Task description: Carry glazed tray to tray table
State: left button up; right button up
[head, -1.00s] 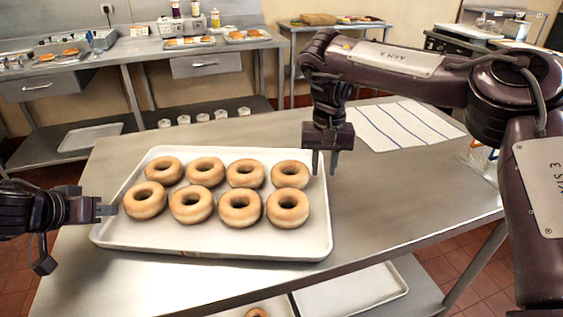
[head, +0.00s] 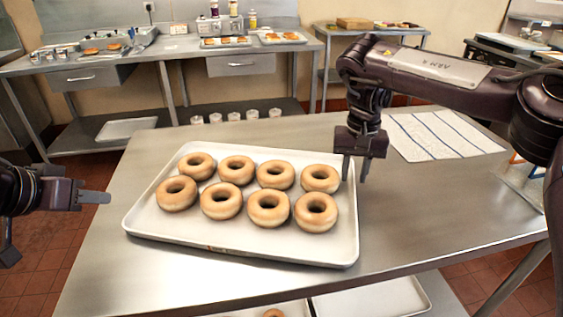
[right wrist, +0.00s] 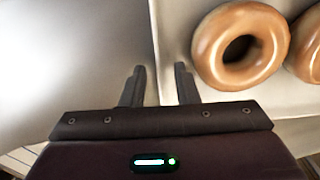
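A light metal tray (head: 150,222) with several glazed doughnuts in two rows lies on the steel table (head: 440,222). The right rim of the tray also shows in the right wrist view (right wrist: 157,40), with a doughnut (right wrist: 240,47) close to it. My right gripper (head: 356,170) points down at this right rim. Its two fingers (right wrist: 160,72) are apart, one on each side of the rim, with gaps visible. My left gripper (head: 95,197) is left of the tray, apart from its left edge. Its fingers overlap from this side, so their opening cannot be told.
A striped cloth (head: 440,135) lies on the table right of my right gripper. A back counter (head: 190,58) holds smaller trays and bottles. A smaller table (head: 390,30) with a tray and a brown block stands at the back right. More trays (head: 375,300) are on the shelf below.

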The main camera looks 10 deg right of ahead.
notch_tip(320, 180, up, 8)
jog(key=shift+f, duration=0.25)
jog(key=shift+f, duration=0.1)
dwell(0.4)
